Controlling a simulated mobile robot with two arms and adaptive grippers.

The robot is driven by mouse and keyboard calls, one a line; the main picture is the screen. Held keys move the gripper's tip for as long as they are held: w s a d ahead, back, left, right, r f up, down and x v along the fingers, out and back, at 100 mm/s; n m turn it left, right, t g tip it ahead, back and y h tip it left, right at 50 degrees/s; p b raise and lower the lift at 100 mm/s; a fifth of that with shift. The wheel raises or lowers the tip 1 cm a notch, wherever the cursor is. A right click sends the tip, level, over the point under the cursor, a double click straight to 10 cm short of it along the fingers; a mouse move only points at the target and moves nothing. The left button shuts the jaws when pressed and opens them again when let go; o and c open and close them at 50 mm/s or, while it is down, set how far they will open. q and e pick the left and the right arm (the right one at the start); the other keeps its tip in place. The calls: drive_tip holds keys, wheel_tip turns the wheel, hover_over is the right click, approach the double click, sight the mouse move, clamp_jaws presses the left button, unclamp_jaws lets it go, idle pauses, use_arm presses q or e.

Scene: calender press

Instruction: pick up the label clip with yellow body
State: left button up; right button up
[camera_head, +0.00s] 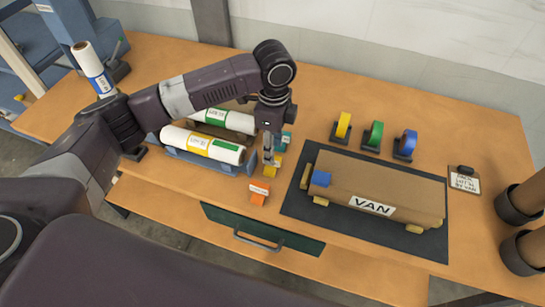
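The label clip with yellow body (274,171) stands on the wooden table, between a teal clip (286,140) behind it and an orange clip (260,193) in front of it. My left gripper (269,158) points straight down just over the yellow clip, and its fingers hide part of it. The fingers look close to the clip's top, but I cannot tell whether they touch or hold it. My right gripper is not in view.
Labelled white rolls (203,146) lie in a blue rack (188,161) left of the clips. On the right, a brown block marked VAN (385,190) lies on a dark mat (318,213). Tape rolls (374,135) stand behind it. A green drawer (262,230) is below the front edge.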

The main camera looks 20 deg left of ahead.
use_arm(q)
drive_tip(key=f, duration=0.1)
drive_tip(key=p, duration=0.1)
drive_tip(key=f, duration=0.1)
drive_tip(key=shift+s+a+f, duration=0.15)
drive_tip(key=shift+a+f, duration=0.1)
drive_tip(key=shift+f, duration=0.05)
wheel_tip(320, 180, down, 2)
drive_tip(key=shift+f, duration=0.25)
clamp_jaws()
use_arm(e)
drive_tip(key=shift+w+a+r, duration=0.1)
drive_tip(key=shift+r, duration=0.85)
